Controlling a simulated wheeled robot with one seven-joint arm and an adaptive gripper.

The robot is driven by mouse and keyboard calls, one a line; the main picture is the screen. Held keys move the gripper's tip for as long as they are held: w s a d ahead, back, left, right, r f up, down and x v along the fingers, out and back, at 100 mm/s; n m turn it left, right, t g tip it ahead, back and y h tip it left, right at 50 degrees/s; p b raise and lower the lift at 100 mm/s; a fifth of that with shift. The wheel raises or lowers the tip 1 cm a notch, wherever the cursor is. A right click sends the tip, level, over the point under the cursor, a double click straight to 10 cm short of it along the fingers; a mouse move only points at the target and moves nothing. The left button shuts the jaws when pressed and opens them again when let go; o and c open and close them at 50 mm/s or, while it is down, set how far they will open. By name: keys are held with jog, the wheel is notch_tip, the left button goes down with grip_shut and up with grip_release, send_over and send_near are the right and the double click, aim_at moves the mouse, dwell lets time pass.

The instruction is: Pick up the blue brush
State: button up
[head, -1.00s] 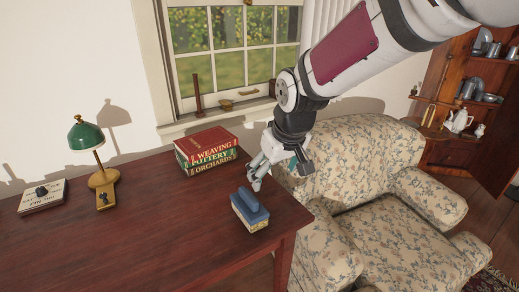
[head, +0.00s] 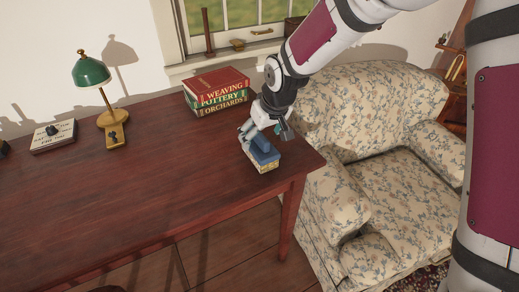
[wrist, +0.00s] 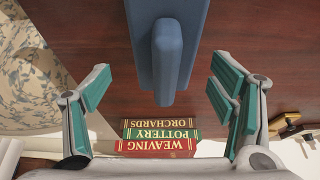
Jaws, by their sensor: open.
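The blue brush (head: 262,151) lies near the right end of the dark wooden desk, blue handle up with pale bristles beneath. In the wrist view the brush (wrist: 168,52) shows its raised handle ridge at top centre. My gripper (head: 266,131) is open and empty at the brush's far side, partly overlapping it in the head view. In the wrist view my gripper (wrist: 160,84) has its teal-padded fingers spread to the left and right of the brush's line. Any contact with the brush cannot be told.
A stack of books (head: 217,91) stands on the desk (head: 150,190) behind the brush. A green lamp (head: 93,72) and another book (head: 54,136) are at the left. A floral armchair (head: 385,150) stands right of the desk. The desk's front middle is clear.

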aim_at(257, 144)
jog(key=b+x, duration=0.1)
jog(key=x, duration=0.4)
jog(key=shift+s+a, duration=0.15)
jog(key=c, duration=1.4)
jog(key=shift+r, duration=0.85)
notch_tip(257, 144, up, 2)
jog(key=shift+r+p, duration=0.1)
jog(key=shift+p, duration=0.3)
jog(key=s+d, duration=0.2)
jog(key=s, duration=0.5)
jog(key=s+d+r+p, duration=0.1)
jog(key=s+d, duration=0.1)
jog(key=s, duration=0.6)
jog(key=shift+s+d, duration=0.25)
